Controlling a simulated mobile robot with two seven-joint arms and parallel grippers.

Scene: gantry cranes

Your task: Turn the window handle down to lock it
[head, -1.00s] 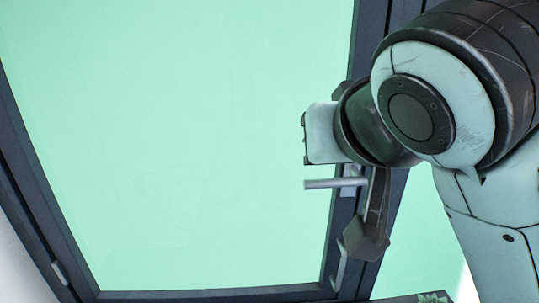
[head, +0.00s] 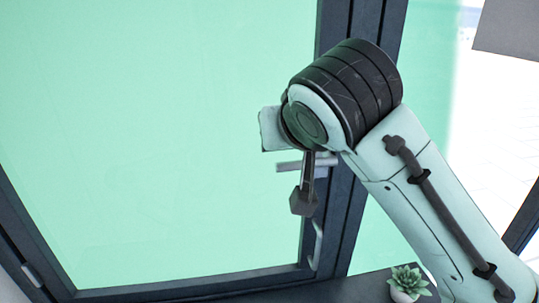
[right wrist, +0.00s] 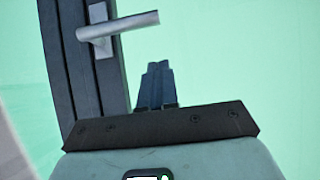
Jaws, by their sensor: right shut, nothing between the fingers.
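The window handle is a grey metal lever on the dark frame. In the head view the lever (head: 289,167) points left and lies about level, partly behind my right arm. In the right wrist view the lever (right wrist: 118,25) sticks out to the right from its pale plate (right wrist: 101,40), tilted slightly up at its free end. My right gripper (right wrist: 157,70) is shut and empty. Its fingertips are below and to the right of the lever in that view, apart from it. In the head view my right arm hides much of the area around the handle. My left gripper is not in view.
The window (head: 150,130) has a green-tinted pane and a dark frame (head: 334,215). A pale metal fitting (head: 316,245) sits low on the frame. A small potted succulent (head: 406,284) stands at the bottom right, beside my arm. The space left of the handle is clear.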

